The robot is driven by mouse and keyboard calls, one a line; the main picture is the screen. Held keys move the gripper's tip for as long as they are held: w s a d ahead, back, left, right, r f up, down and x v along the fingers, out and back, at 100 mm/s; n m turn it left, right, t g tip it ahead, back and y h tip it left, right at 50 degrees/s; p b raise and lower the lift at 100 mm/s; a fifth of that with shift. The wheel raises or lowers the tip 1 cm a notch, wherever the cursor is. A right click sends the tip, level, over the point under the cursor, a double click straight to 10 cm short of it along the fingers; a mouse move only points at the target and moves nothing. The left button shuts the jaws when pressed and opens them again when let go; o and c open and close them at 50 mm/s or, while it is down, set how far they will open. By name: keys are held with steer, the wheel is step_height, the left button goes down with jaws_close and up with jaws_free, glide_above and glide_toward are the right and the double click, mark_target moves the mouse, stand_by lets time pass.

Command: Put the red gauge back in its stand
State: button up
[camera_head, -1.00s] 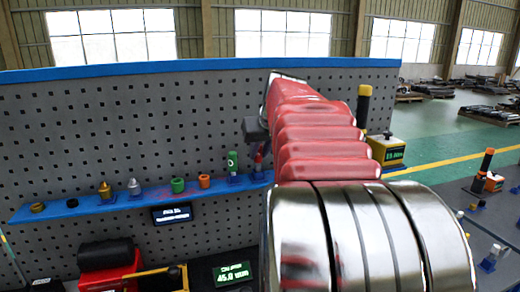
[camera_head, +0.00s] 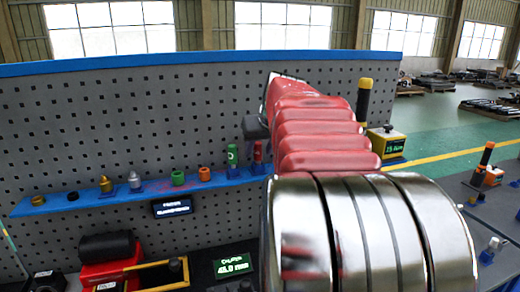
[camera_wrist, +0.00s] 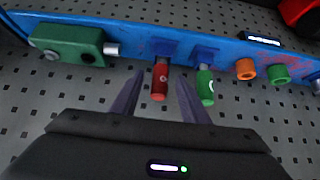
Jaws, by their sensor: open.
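The red gauge (camera_wrist: 160,82), a short red cylinder with a white mark, shows in the wrist view against its blue stand (camera_wrist: 163,47) on the blue shelf. It looks seated there like its green neighbour (camera_wrist: 205,88), but I cannot see the full depth. My gripper (camera_wrist: 160,76) is open, with one dark finger on each side of the red gauge; I cannot tell whether either touches it. In the head view the red gauge (camera_head: 258,151) appears upright beside the green gauge (camera_head: 232,155), partly close to my red arm.
The blue shelf (camera_head: 150,189) also carries orange (camera_head: 204,174) and green (camera_head: 178,178) rings and metal fittings. A green block (camera_wrist: 68,43) stands left of the red gauge in the wrist view. The perforated panel (camera_head: 100,130) rises behind the shelf.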

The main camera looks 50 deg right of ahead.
mark_target(259, 149)
steer(key=shift+r, duration=0.1)
steer(key=shift+v, duration=2.45)
steer(key=v, duration=1.3)
steer(key=shift+s+a+r, duration=0.15)
steer(key=shift+s+r, duration=0.05)
steer(key=shift+s, duration=0.1)
